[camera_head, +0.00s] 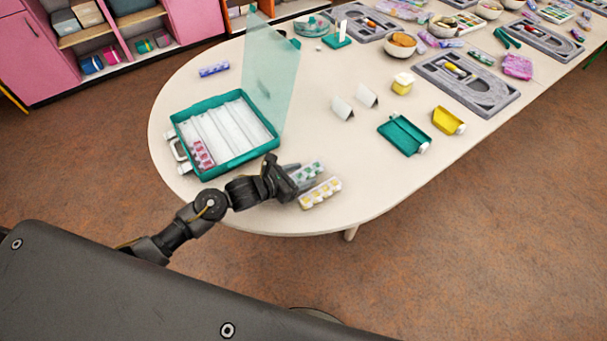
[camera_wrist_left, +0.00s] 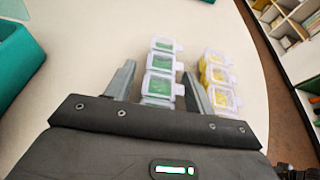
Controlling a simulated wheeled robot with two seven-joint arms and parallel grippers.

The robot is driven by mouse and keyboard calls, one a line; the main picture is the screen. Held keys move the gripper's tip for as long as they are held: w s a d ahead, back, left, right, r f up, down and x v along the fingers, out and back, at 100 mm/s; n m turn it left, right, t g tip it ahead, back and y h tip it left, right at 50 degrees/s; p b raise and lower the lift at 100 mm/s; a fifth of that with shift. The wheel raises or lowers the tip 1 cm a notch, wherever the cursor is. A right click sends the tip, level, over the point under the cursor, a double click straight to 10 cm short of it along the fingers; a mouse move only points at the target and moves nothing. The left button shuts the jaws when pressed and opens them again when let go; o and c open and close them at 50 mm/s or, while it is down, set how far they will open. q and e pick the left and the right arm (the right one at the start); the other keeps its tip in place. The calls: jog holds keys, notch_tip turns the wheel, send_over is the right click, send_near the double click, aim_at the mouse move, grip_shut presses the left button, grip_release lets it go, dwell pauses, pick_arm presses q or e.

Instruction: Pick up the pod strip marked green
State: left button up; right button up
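The pod strip marked green (camera_head: 307,172) lies on the table just beyond my left gripper (camera_head: 287,182) in the head view. In the left wrist view, the green strip (camera_wrist_left: 161,64) has clear pods with green inside. The fingers of my left gripper (camera_wrist_left: 158,70) stand apart on either side of its near end, with a visible gap on the left side; the right finger is close to it. The nearest end is partly hidden by the gripper body. My right gripper is not in view.
A strip marked yellow (camera_head: 320,193) lies close beside the green one, on the right, near the table edge. A teal case (camera_head: 272,147) with a raised clear lid (camera_head: 270,75) stands left, holding a pink strip (camera_head: 202,154). The table middle (camera_head: 330,140) is clear.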

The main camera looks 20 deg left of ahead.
pick_arm(q)
jog(key=c, duration=0.7)
jog(key=shift+c, duration=0.3)
jog(key=shift+r, duration=0.1)
jog(key=shift+c, duration=0.2)
